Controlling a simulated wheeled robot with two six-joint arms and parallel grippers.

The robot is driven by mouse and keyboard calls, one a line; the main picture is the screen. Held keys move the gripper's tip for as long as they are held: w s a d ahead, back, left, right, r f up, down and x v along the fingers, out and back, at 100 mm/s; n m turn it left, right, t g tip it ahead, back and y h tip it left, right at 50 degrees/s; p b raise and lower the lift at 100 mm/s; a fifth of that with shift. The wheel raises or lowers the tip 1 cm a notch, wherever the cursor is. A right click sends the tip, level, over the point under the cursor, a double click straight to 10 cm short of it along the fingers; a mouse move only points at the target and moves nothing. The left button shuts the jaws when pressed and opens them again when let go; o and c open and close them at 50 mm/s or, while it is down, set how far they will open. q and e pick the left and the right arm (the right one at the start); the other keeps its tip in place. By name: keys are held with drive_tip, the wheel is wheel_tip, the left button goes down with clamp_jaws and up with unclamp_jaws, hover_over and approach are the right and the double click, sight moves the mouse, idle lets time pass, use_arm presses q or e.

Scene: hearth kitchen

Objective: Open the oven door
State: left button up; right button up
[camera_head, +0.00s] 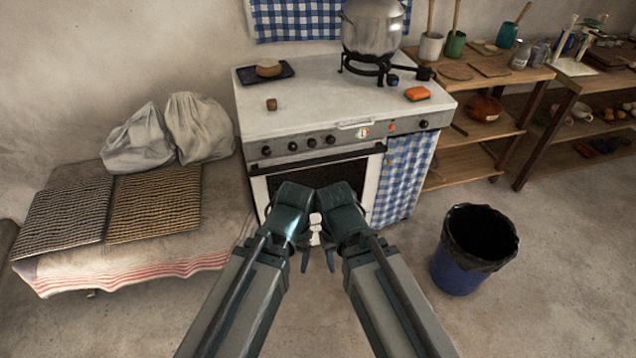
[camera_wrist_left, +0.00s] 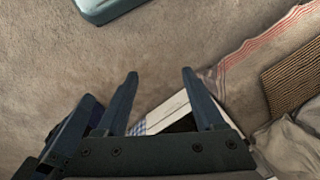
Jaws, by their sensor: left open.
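The oven door (camera_head: 369,185) is on the front of the white stove, with a dark window and a black bar handle (camera_head: 330,158) along its top. It looks closed, though my arms hide much of its lower part. My left gripper (camera_head: 303,245) is in front of the door, below the handle and apart from it. In the left wrist view its two fingers (camera_wrist_left: 160,78) are spread with nothing between them, and a white part of the stove (camera_wrist_left: 168,110) shows behind. My right gripper (camera_head: 334,245) is close beside the left one; its finger gap is not clear.
A pot (camera_head: 372,28), a black tray (camera_head: 265,77) and an orange sponge (camera_head: 417,93) are on the stove top. A checked curtain (camera_head: 402,180) hangs right of the door. A bin (camera_head: 458,270) stands at right, a cloth-covered bench (camera_head: 215,215) at left. Floor between is clear.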

use_arm(q)
drive_tip(key=w+a+f+n+h+b, duration=0.1)
drive_tip(key=w+a+f+b, duration=0.2)
drive_tip(key=f+b, duration=1)
drive_tip(key=w+a+f+n+b, duration=0.1)
drive_tip(key=w+a+f+b, duration=0.15)
drive_tip(key=f+b, duration=1.05)
drive_tip(key=n+t+h+b, duration=0.95)
drive_tip(key=n+t, duration=0.45)
drive_tip(key=t, duration=0.2)
approach(319, 163)
drive_tip(key=b+x, duration=0.1)
drive_tip(key=x, duration=1)
drive_tip(key=shift+w+d+r, duration=0.1)
drive_tip(key=shift+w+d, duration=0.1)
drive_tip(key=shift+d, duration=0.05)
